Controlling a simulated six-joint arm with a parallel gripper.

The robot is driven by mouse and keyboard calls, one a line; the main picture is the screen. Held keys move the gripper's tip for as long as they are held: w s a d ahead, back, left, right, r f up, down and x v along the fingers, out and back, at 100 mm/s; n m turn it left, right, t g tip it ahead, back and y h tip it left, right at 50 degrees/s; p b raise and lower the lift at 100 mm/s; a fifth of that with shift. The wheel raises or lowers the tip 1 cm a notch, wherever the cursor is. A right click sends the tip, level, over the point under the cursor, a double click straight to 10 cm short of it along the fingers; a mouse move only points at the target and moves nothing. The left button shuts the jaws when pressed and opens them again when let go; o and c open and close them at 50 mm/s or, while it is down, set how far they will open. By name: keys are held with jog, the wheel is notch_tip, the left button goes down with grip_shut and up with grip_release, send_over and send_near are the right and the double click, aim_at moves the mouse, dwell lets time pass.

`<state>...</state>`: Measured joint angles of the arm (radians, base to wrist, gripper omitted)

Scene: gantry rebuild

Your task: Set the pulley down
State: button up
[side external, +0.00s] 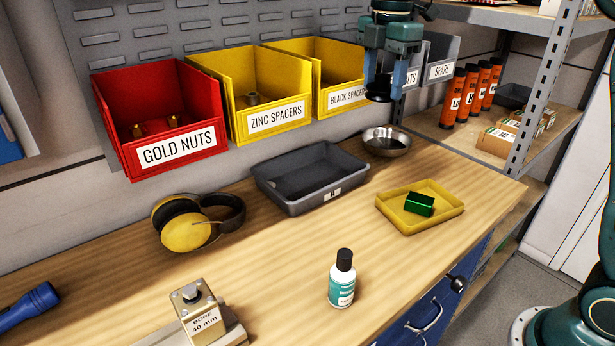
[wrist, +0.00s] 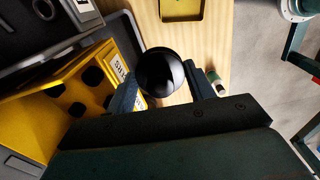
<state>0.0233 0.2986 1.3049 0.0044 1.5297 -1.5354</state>
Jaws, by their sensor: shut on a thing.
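The pulley, a black round piece, shows in the side view (side external: 378,96) between the fingertips of my gripper (side external: 384,90). My gripper is shut on it and holds it in the air, in front of the black spacers bin (side external: 330,72) and well above the bench (side external: 290,245). In the wrist view the pulley (wrist: 160,70) is a dark disc between the two blue fingers of my gripper (wrist: 163,84), hiding part of the bench.
Below are a round metal dish (side external: 387,142), a grey tray (side external: 300,206) and a yellow tray (side external: 392,217) holding a green block (side external: 419,204). A white bottle (side external: 342,280) stands at the front. Ear defenders (side external: 187,234) lie left. Orange tubes (side external: 453,98) stand on the right shelf.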

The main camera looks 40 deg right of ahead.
jog(key=s+d+f+m, duration=0.2)
jog(key=d+m, duration=0.3)
jog(key=d, duration=0.5)
jog(key=s+d+f+m, duration=0.2)
jog(key=d+m, duration=0.3)
jog(key=d, duration=0.5)
jog(key=s+d+f+m, duration=0.2)
jog(key=s+d+m, duration=0.2)
jog(key=d, duration=0.6)
jog(key=shift+s+d+m, duration=0.2)
jog(key=shift+d+m, duration=0.05)
jog(key=shift+m, duration=0.45)
jog(key=shift+f, duration=0.15)
send_over(465, 177)
notch_tip(465, 177, down, 16)
jog(key=shift+r, duration=0.2)
jog(key=shift+s+f, duration=0.1)
jog(key=shift+f, duration=2)
jog(key=shift+f, duration=0.1)
